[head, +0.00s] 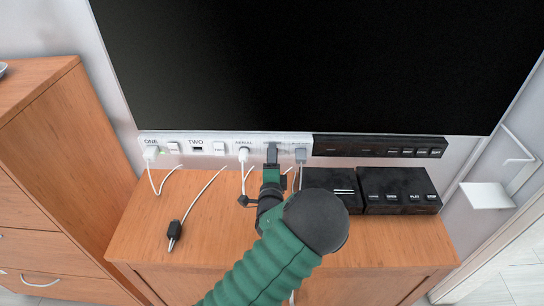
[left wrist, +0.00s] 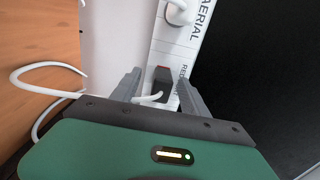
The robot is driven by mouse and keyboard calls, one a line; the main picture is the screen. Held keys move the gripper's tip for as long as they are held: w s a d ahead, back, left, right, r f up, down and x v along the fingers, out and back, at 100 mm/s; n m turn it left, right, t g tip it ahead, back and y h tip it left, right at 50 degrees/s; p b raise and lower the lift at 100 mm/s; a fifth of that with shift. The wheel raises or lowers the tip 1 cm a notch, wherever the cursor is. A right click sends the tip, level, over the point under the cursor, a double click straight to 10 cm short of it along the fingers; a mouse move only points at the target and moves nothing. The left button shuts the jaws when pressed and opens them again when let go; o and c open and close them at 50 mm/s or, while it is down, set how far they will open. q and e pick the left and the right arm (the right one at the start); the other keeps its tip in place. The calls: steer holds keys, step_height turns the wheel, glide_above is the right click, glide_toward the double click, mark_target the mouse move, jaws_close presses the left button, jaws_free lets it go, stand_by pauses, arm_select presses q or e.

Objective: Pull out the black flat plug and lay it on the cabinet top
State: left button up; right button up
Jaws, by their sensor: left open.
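The black flat plug (left wrist: 161,78) sits at the white socket strip in the left wrist view. It has a red patch at one end, and a white cord leaves it. My left gripper (left wrist: 158,84) is open, with one grey finger on each side of the plug; I cannot tell whether either touches it. In the head view my left gripper (head: 272,155) is up against the strip and hides most of the plug. The wooden cabinet top (head: 215,235) lies below the strip. My right gripper is not in view.
The strip (head: 220,146) also holds a white plug (head: 151,153), an aerial plug (head: 244,154) and a grey plug (head: 300,155). A black connector (head: 174,230) lies on the cabinet top at left. Black boxes (head: 400,190) stand at right, under a large screen (head: 310,60).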

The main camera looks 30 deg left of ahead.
arm_select(q)
steer(key=shift+r, duration=0.1)
stand_by(0.7)
steer(key=shift+c, duration=0.2)
jaws_close()
stand_by(1.1)
steer(key=shift+s, duration=0.1)
steer(key=shift+s+d+p, duration=0.2)
steer(key=shift+s+p, duration=0.05)
steer(key=shift+p, duration=0.05)
steer(key=shift+p+v, duration=0.5)
steer(key=shift+v, duration=2.1)
